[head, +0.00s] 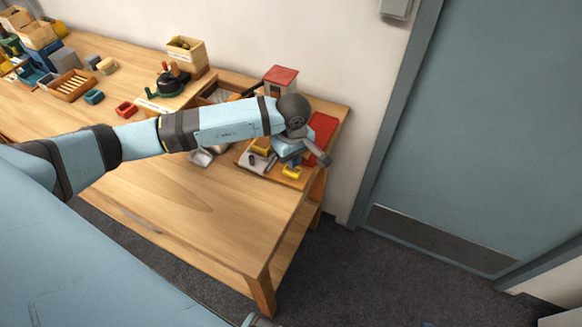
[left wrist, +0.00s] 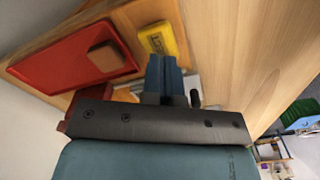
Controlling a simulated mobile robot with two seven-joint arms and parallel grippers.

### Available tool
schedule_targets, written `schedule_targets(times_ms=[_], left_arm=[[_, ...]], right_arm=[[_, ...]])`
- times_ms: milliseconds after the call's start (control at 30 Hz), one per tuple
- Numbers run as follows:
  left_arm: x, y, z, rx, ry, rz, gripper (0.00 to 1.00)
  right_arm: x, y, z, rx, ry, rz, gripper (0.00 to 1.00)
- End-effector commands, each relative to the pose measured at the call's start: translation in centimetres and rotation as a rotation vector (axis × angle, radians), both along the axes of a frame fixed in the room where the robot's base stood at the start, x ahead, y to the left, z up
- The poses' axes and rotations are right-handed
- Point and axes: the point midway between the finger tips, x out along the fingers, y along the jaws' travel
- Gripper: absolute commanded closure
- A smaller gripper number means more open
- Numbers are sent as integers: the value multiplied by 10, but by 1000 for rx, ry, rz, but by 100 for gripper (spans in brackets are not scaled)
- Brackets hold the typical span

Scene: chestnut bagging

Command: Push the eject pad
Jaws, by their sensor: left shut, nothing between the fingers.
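My left gripper (head: 280,158) is shut and empty, pointing down over the wooden board at the table's right end. Its closed blue fingers (left wrist: 164,72) show in the left wrist view. A yellow block with dark marking (left wrist: 163,39), which may be the eject pad, lies just beyond the fingertips in that view; I cannot tell whether they touch. In the head view, one yellow piece (head: 292,172) is at the board's front edge and another (head: 261,146) is left of the gripper. The gripper partly hides the board. My right gripper is not in view.
A red tray (head: 323,127) is beside my wrist; in the left wrist view the red tray (left wrist: 60,62) holds a brown block (left wrist: 105,56). A red-topped box (head: 280,79) stands behind. Bins and small items fill the table's far left. The table's front middle (head: 200,215) is clear.

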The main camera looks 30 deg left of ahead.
Motion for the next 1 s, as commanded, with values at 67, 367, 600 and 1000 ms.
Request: schedule_targets(times_ms=[67,367,600,1000], left_arm=[[0,0,0,0,0,0,100],[0,0,0,0,0,0,100],[0,0,-4,0,0,0,100],[0,0,-20,0,0,0,100]], right_arm=[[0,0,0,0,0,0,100],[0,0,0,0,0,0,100],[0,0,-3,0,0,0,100],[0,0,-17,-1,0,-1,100]])
